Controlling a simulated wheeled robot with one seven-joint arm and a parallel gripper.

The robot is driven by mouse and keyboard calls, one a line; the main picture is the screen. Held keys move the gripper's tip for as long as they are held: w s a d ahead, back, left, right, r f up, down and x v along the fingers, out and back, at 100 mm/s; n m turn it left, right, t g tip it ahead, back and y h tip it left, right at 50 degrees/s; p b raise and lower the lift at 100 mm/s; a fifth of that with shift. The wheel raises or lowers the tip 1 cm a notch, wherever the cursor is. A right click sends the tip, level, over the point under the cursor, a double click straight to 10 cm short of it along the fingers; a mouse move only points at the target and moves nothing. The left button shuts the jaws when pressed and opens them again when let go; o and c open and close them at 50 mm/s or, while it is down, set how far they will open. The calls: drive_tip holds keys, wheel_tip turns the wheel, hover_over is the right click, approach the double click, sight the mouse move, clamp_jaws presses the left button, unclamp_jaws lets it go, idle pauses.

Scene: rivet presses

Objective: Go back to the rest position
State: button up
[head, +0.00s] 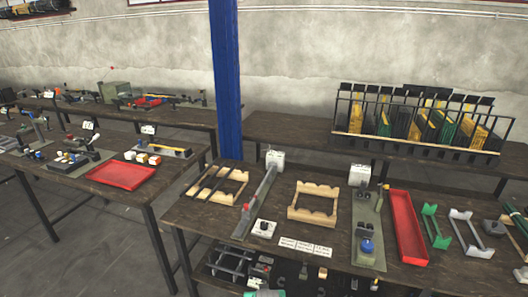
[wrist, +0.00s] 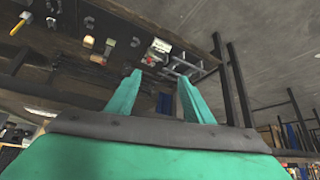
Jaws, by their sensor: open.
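My gripper (wrist: 160,82) is open in the wrist view, with two teal fingers spread apart and nothing between them. A teal part at the bottom edge of the head view (head: 265,293) looks like my gripper, low in front of the near work table (head: 190,215). Beyond the fingertips the wrist view shows a white and red device (wrist: 157,52) and a grey metal rack (wrist: 188,68). The fingers look apart from both. The head view shows a similar rack (head: 228,262) under the tabletop.
The near table carries wooden cradles (head: 314,202), a lever press (head: 258,200), a second press with a blue knob (head: 367,245) and a red tray (head: 405,225). A blue post (head: 226,80) stands behind. Another table (head: 60,190) is at left. Grey floor shows between them.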

drive_tip(key=s+f+t, duration=0.2)
drive_tip(key=s+f, duration=0.1)
drive_tip(key=s, duration=1)
drive_tip(key=s+f+t, duration=0.2)
drive_tip(key=s+f, duration=0.1)
drive_tip(key=s, duration=0.9)
drive_tip(key=s+r+t, duration=0.4)
drive_tip(key=s+r, duration=1.5)
drive_tip(key=s, duration=0.3)
drive_tip(key=shift+d+r+m+h, duration=0.2)
drive_tip(key=shift+r+m+h, duration=0.1)
drive_tip(key=shift+m, duration=0.1)
